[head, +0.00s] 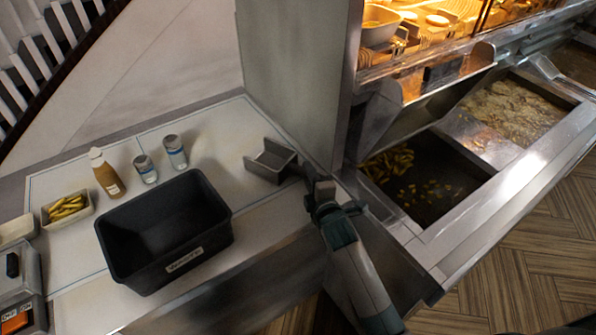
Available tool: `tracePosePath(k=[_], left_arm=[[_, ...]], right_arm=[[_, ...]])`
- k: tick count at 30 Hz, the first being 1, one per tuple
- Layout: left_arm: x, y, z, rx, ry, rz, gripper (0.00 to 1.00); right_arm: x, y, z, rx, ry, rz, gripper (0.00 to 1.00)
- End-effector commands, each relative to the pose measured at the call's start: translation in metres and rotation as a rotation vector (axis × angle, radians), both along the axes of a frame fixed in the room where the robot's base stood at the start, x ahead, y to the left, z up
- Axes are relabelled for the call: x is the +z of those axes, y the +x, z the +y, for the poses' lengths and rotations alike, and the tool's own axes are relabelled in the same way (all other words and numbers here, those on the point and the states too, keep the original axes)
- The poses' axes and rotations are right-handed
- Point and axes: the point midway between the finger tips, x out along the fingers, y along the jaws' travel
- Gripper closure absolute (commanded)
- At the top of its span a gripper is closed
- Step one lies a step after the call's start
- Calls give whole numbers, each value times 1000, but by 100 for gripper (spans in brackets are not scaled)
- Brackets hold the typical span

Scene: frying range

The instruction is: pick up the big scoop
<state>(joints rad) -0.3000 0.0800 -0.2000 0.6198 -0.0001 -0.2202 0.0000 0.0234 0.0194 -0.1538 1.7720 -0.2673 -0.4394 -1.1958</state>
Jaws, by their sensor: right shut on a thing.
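The big scoop (269,161) is a grey metal scoop with raised sides, at the right end of the white counter, close to the tall grey panel. Its handle end points right, toward my right gripper (309,180). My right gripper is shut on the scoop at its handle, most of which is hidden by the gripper. I cannot tell whether the scoop touches the counter. My left gripper is not in view.
A black bin (165,232) stands on the counter (235,125), left of the scoop. Behind it are a sauce bottle (107,173), two shakers (175,151) and a tray of fries (67,208). The fryer basin (425,180) holds fries at right. The tall panel (295,75) blocks the back.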

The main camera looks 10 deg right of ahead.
Motion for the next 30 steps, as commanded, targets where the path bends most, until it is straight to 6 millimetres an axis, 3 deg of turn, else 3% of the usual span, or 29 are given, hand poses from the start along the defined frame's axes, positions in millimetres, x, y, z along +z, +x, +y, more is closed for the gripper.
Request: tracePosePath(k=[7,19,30], left_arm=[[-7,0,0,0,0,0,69],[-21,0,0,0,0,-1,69],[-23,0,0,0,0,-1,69]], right_arm=[[23,1,0,1,-1,-7,100],[86,1,0,0,0,-8,100],[100,1,0,0,0,-3,100]])
